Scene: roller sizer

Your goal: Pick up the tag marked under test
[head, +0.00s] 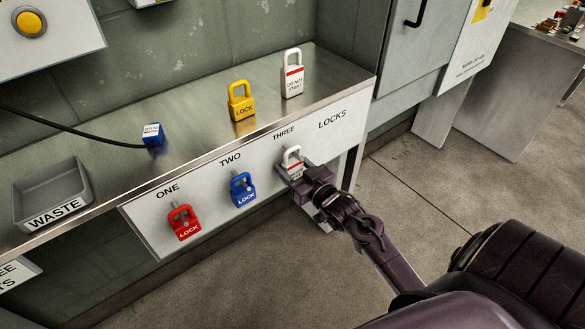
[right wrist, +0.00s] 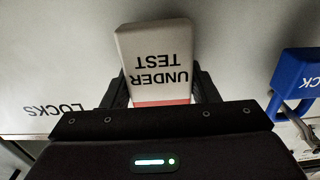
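The white tag with a red band (right wrist: 155,60) reads UNDER TEST, upside down, in the right wrist view. In the head view the white tag (head: 292,160) hangs at place THREE on the front panel, partly covered by my right gripper (head: 297,177). In the right wrist view my right gripper's fingers (right wrist: 160,88) stand on both sides of the tag, very near its edges. Whether they press on it is unclear. My left gripper is not in view.
A red lock (head: 183,222) hangs at ONE and a blue lock (head: 243,189) at TWO. On the shelf (head: 195,145) stand a yellow lock (head: 241,101), a white DO NOT START tag (head: 292,74), a blue block with a cable (head: 153,135) and a grey WASTE tray (head: 53,214).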

